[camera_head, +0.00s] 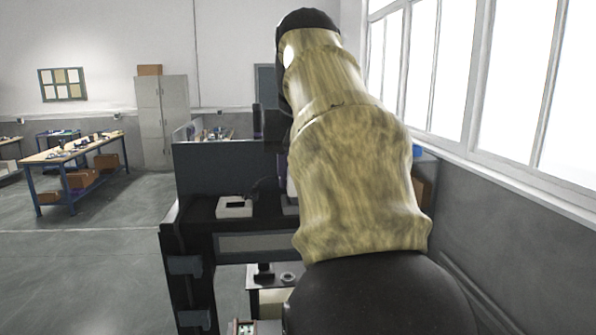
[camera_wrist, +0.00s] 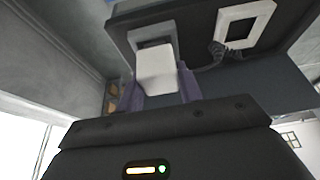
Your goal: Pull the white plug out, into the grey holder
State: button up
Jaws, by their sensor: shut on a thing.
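In the wrist view the white plug (camera_wrist: 156,72) sits between the two purple fingers of my gripper (camera_wrist: 158,92), which is shut on it. Behind the plug is a light grey socket piece (camera_wrist: 154,33) on a dark panel. The plug overlaps it in the picture, and I cannot tell how deep it sits. A pale grey frame with a dark rectangular opening, seemingly the holder (camera_wrist: 258,14), is to the right on the same panel; its opening looks empty. In the head view the holder (camera_head: 224,211) lies left of my arm, which hides most of the gripper and plug.
A dark coiled cable (camera_wrist: 216,52) hangs between the socket and the holder. The dark column unit (camera_head: 185,262) stands ahead, with a windowed wall close on the right. A workbench (camera_head: 70,152) and a grey cabinet (camera_head: 160,115) stand far left. Open floor (camera_head: 95,250) lies to the left.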

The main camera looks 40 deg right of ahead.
jog(key=shift+f+b, duration=0.3)
jog(key=shift+f, duration=0.15)
dwell(0.3)
jog(key=o, duration=1.6)
jog(key=shift+c, duration=0.2)
jog(key=shift+r, duration=0.1)
jog(key=shift+r+p, duration=3.45)
jog(key=shift+p, duration=0.25)
jog(key=shift+w+a, duration=0.1)
